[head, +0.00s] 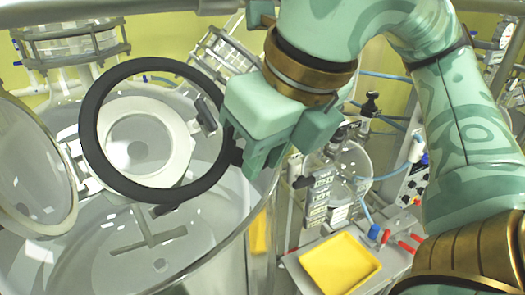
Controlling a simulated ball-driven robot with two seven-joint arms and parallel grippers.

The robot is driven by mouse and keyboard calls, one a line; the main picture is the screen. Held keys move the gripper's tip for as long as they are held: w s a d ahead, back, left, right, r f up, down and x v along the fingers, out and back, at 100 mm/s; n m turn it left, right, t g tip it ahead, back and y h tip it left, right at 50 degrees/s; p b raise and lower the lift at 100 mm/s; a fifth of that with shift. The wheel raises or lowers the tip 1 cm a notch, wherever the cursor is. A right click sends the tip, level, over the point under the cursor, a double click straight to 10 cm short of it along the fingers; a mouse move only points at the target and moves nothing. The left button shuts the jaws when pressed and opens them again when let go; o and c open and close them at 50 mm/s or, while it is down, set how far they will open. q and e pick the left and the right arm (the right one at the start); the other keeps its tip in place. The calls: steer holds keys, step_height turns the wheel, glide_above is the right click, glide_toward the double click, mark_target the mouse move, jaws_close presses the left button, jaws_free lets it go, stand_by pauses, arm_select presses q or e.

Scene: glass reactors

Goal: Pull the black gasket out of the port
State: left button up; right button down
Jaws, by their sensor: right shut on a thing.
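The black gasket (91,142) is a large dark ring at the left of the head view. It stands tilted in front of a round white port (178,152), which shows through its opening. My right gripper (240,160) is shut on the right side of the gasket, near a dark tab. The fingers partly hide the place where they hold it. The ring looks apart from the white port rim, but the depth between them is hard to tell. My left gripper is not in view.
A round glass door (38,175) hangs open at the left. The large glass reactor (215,235) fills the lower left. A yellow tray (340,264) lies on a grey surface at the lower right, near a round glass flask (350,165) with tubing.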

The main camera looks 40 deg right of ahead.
steer(key=shift+s+r+p, duration=0.7)
steer(key=shift+s+r, duration=0.85)
steer(key=shift+s, duration=0.3)
